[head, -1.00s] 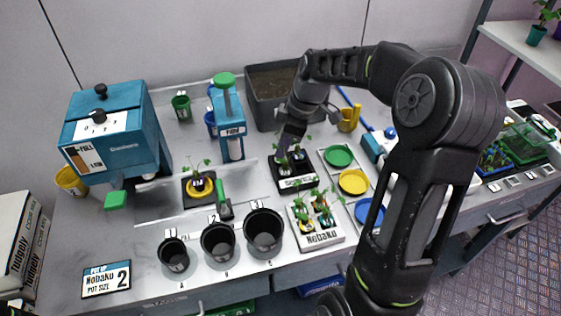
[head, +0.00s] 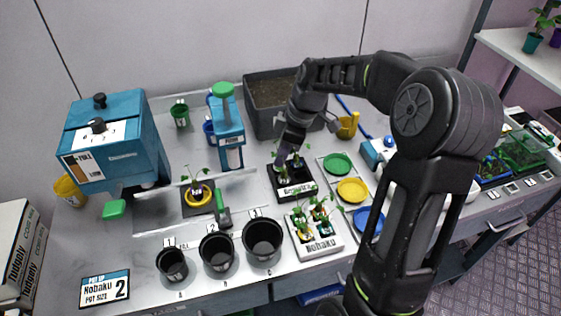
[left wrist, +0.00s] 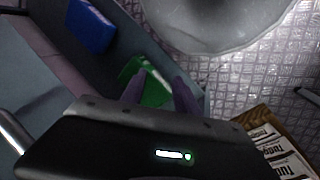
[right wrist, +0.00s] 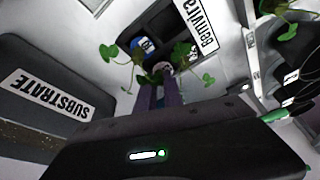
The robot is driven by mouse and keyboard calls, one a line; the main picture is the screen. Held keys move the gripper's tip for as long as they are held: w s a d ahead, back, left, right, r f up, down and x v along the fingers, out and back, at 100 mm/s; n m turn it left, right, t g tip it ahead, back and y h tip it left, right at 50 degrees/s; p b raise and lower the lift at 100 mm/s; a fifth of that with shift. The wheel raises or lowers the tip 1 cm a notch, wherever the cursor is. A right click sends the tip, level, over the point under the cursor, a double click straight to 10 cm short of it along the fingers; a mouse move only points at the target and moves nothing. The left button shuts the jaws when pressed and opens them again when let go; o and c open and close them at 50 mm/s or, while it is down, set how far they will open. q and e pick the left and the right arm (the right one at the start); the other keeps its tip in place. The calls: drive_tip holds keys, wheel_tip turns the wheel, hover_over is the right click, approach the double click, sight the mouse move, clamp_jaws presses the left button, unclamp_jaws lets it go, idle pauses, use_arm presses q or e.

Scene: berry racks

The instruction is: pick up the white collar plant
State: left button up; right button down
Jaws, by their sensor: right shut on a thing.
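The white collar plant (right wrist: 162,67) shows in the right wrist view at the tips of my right gripper (right wrist: 160,88). Its pale collar sits between the purple fingers, with green leaves spreading around. The fingers are shut on it. In the head view my right gripper (head: 281,160) reaches down at the black Benvira tray (head: 291,195). I cannot tell whether the plant is clear of the tray. A plant with a blue collar (right wrist: 147,45) stands beside it in the tray. My left gripper (left wrist: 158,92) is open and empty in the left wrist view, away from the bench top.
A white Nobaku tray (head: 322,247) with several plants stands in front. Three black pots (head: 217,252) line the front edge. Green, yellow and blue saucers (head: 352,190) lie to the right. A substrate bin (head: 262,120) stands behind. A yellow-collared plant (head: 197,192) stands left.

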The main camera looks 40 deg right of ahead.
wheel_tip(320, 180, up, 10)
drive_tip(key=b, duration=0.1)
idle(0.4)
idle(0.5)
